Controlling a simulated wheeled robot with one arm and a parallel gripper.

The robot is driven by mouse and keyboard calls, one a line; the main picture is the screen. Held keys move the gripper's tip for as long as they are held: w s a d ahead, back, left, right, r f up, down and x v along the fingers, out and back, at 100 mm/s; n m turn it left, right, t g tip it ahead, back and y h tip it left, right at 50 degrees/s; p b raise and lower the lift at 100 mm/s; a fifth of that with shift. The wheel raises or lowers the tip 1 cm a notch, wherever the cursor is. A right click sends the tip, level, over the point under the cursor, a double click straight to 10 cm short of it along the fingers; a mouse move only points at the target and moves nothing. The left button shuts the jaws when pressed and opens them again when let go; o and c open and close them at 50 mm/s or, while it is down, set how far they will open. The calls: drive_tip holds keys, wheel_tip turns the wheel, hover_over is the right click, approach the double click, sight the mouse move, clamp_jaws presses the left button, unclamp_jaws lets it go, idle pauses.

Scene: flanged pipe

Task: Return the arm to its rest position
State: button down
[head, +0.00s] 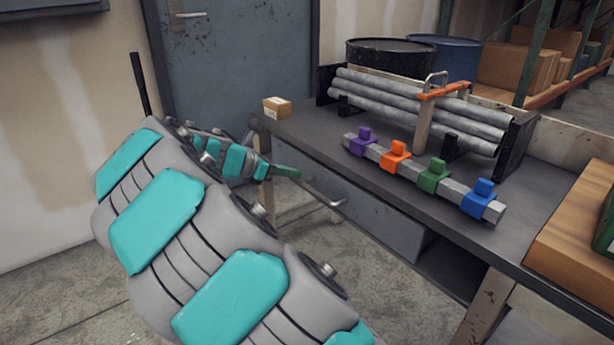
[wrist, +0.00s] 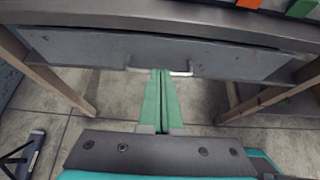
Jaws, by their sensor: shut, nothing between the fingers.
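My arm reaches from the lower middle of the head view up to my gripper (head: 296,174), which is in front of the workbench. Its green fingers lie together in the wrist view (wrist: 160,72), shut with nothing between them. In that view the fingertips overlap the metal handle (wrist: 182,72) of the closed-looking drawer (wrist: 90,52). I cannot tell whether they touch it. The drawer front (head: 375,215) and its handle (head: 325,197) also show in the head view, to the right of the fingers.
On the workbench (head: 310,130) stand a rack of grey pipes (head: 410,100), a bar with purple, orange (head: 395,155), green and blue clamps, and a small box (head: 277,108). A wooden crate (head: 575,235) is at right. A grey door (head: 240,60) stands behind. Bare floor shows below the bench.

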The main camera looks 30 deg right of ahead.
drive_tip(key=shift+v, duration=1.6)
drive_tip(key=s+a+f+m+g+y, duration=0.1)
drive_tip(key=s+f+m+y, duration=0.3)
drive_tip(key=s, duration=0.5)
drive_tip(key=s+a+f+m+g+y, duration=0.1)
drive_tip(key=s+f+m+y, duration=0.1)
drive_tip(key=s+m, duration=0.6)
drive_tip(key=s+a+f+m+y, duration=0.3)
drive_tip(key=s+a, duration=0.5)
drive_tip(key=s, duration=0.2)
drive_tip(key=s+a+f+m+y, duration=0.3)
drive_tip(key=s+a, duration=0.5)
drive_tip(key=s, duration=0.2)
drive_tip(key=shift+m+g, duration=0.4)
drive_tip(key=shift+a, duration=0.1)
